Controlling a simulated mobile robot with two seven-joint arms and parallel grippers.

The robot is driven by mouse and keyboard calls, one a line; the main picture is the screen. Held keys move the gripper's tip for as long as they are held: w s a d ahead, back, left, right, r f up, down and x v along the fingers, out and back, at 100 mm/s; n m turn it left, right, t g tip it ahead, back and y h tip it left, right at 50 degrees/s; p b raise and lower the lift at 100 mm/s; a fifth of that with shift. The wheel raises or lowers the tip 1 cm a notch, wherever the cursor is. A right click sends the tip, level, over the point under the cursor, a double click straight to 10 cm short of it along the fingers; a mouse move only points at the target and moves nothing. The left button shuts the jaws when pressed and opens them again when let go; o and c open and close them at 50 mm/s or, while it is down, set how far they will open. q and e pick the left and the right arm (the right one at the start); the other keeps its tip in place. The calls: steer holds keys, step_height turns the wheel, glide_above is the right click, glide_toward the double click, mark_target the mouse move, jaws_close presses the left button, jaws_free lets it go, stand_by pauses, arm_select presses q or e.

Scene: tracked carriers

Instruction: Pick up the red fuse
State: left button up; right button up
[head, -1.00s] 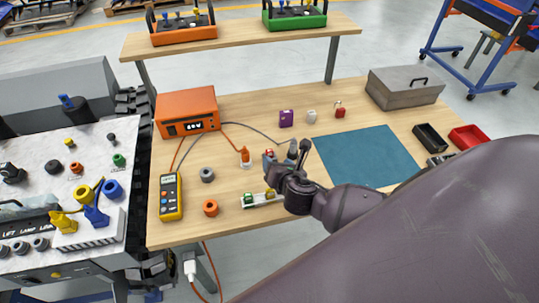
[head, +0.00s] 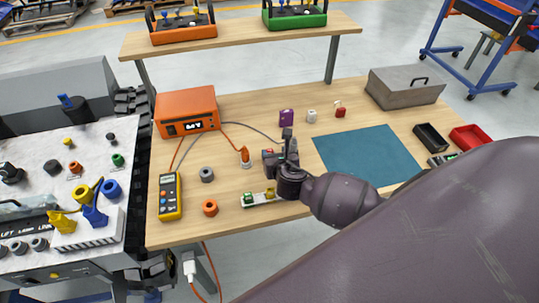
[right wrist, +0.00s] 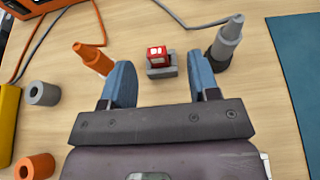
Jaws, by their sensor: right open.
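The red fuse (right wrist: 157,53), a small red block with a white mark, sits in a grey holder (right wrist: 161,71) on the wooden table in the right wrist view. My right gripper (right wrist: 161,84) is open, with one blue finger to each side and the fuse slightly beyond the gap between them. The fingers do not touch it. In the head view my right gripper (head: 279,157) is over the table's middle, left of the teal mat, and mostly hides the fuse. My left gripper is not in view.
An orange plug (right wrist: 92,57) stands by the left finger and a grey plug (right wrist: 228,40) by the right one. The teal mat (head: 367,157) is bare.

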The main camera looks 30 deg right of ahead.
mark_target(270, 151)
steer(key=w+f, duration=0.2)
steer(key=shift+w+f+b, duration=0.15)
steer(key=shift+w+b, duration=0.15)
steer(key=shift+w, duration=0.05)
steer(key=shift+w+d+f, duration=0.25)
steer(key=shift+w+d, duration=0.05)
steer(key=shift+w, duration=0.3)
arm_select(q)
steer(key=shift+w+f, duration=0.1)
steer(key=shift+f, duration=0.3)
arm_select(e)
jaws_close()
steer(key=shift+r, duration=0.6)
step_height(270, 151, up, 18)
steer(key=f+p, duration=0.1)
steer(key=p, duration=0.2)
arm_select(q)
steer(key=shift+s+r+b, duration=0.2)
steer(key=shift+r+b, duration=0.3)
steer(key=shift+r, duration=0.3)
arm_select(e)
steer(key=s+a+r+n+y, duration=0.3)
steer(key=s+a, duration=0.6)
steer(key=a, duration=0.3)
steer(key=shift+r+n+t+y, duration=0.3)
steer(key=shift+r+y, duration=0.05)
steer(key=shift+y, duration=0.25)
